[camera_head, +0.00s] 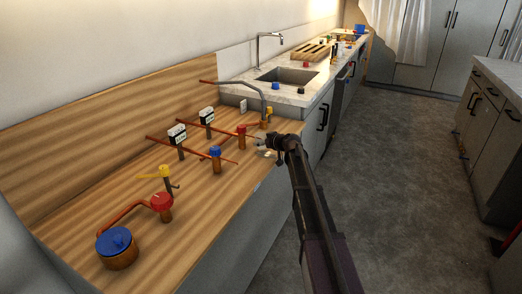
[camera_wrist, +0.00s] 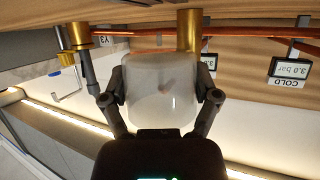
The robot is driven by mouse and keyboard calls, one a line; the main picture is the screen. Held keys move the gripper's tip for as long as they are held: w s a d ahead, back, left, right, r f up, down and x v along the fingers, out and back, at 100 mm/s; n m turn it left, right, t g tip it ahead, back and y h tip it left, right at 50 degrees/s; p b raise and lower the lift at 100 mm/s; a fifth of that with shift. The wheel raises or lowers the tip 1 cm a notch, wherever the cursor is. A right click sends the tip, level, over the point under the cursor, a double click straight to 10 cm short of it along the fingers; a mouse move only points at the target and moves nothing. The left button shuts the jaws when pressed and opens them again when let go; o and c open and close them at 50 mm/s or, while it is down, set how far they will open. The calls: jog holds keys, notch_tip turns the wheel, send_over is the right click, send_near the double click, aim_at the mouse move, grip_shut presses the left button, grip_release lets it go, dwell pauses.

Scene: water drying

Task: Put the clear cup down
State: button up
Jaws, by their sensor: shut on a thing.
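The clear cup (camera_wrist: 162,88) is a translucent, whitish cup that fills the middle of the wrist view. My gripper (camera_wrist: 162,95) is shut on it, with one dark finger against each side. In the head view my gripper (camera_head: 270,147) is at the right front edge of the wooden counter (camera_head: 205,205), beside the copper pipes. The cup (camera_head: 261,141) is small and pale there and partly hidden by the gripper. I cannot tell whether its base touches the counter. The wrist view is upside down, with the wood at the top.
A red-topped valve (camera_head: 241,131), a blue-topped valve (camera_head: 215,153) and a yellow-topped valve (camera_head: 268,112) stand close to the gripper. Two gauges (camera_head: 177,131) stand further left. A sink (camera_head: 288,75) lies beyond. Bare wood shows at the counter's front.

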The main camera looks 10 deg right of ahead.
aim_at(262, 153)
dwell(0.3)
jog(key=shift+f+b, duration=1.75)
jog(key=shift+b, duration=0.05)
jog(key=shift+f, duration=0.2)
jog(key=o, duration=0.7)
jog(key=shift+r, duration=0.1)
jog(key=shift+o, duration=0.2)
jog(key=shift+r, duration=0.1)
jog(key=shift+s+r, duration=0.15)
jog(key=p+v, duration=0.4)
jog(key=v, duration=0.7)
jog(key=shift+s+d+p, duration=0.25)
jog(key=shift+s+p, duration=0.1)
jog(key=shift+a, duration=0.1)
